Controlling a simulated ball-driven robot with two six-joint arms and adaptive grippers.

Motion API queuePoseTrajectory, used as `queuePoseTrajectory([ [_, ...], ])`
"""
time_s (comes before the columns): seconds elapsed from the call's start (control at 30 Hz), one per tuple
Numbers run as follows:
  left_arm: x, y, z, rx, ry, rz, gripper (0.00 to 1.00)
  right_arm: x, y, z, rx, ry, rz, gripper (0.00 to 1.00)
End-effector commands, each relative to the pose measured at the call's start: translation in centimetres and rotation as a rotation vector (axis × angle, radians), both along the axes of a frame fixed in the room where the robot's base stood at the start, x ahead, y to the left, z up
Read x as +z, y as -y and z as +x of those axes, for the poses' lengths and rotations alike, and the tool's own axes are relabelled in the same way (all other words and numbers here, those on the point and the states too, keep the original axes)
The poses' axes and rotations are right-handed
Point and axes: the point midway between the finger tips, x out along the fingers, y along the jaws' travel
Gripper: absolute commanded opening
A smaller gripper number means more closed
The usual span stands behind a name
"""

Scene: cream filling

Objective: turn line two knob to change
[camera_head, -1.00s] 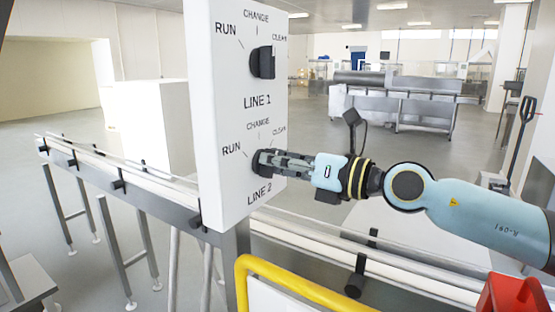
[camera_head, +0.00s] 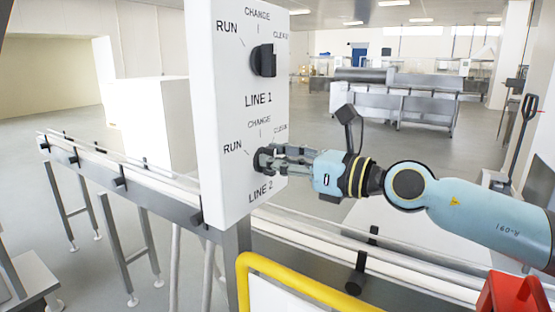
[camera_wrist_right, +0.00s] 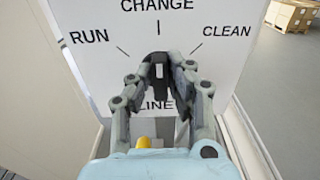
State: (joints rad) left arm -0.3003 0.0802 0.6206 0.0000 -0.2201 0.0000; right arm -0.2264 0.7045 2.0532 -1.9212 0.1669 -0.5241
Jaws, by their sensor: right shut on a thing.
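The white control panel (camera_head: 238,110) carries the line two knob (camera_head: 260,161), a black dial with RUN, CHANGE and CLEAN marks. My right gripper (camera_head: 270,159) comes in from the right and is shut on this knob, hiding part of it. In the right wrist view the knob (camera_wrist_right: 158,68) sits between the two fingers of the gripper (camera_wrist_right: 160,85). Its white mark stands upright, in line with the tick under CHANGE. My left gripper is not in view.
The line one knob (camera_head: 263,61) sits above on the same panel. A conveyor (camera_head: 150,186) runs behind and below the panel. A yellow rail (camera_head: 290,283) and a red object (camera_head: 515,296) are in front. Open floor lies beyond.

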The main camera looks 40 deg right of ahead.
Motion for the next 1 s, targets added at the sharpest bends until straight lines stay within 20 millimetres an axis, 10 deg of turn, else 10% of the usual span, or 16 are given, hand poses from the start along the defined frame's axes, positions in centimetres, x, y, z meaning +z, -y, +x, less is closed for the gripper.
queuePoseTrajectory([
  [0.2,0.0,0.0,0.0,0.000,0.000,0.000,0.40,-0.2,0.0,0.0,0.000,-0.004,0.000,0.00],
  [0.23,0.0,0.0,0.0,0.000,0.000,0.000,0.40,-0.2,0.0,0.0,0.000,-0.004,0.000,0.20],
  [0.4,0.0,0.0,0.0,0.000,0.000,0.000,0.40,-0.1,0.0,0.0,0.000,-0.004,0.001,0.38],
  [1.0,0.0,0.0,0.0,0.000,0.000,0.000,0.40,-0.1,1.3,-3.5,0.011,-0.002,-0.003,0.38],
])
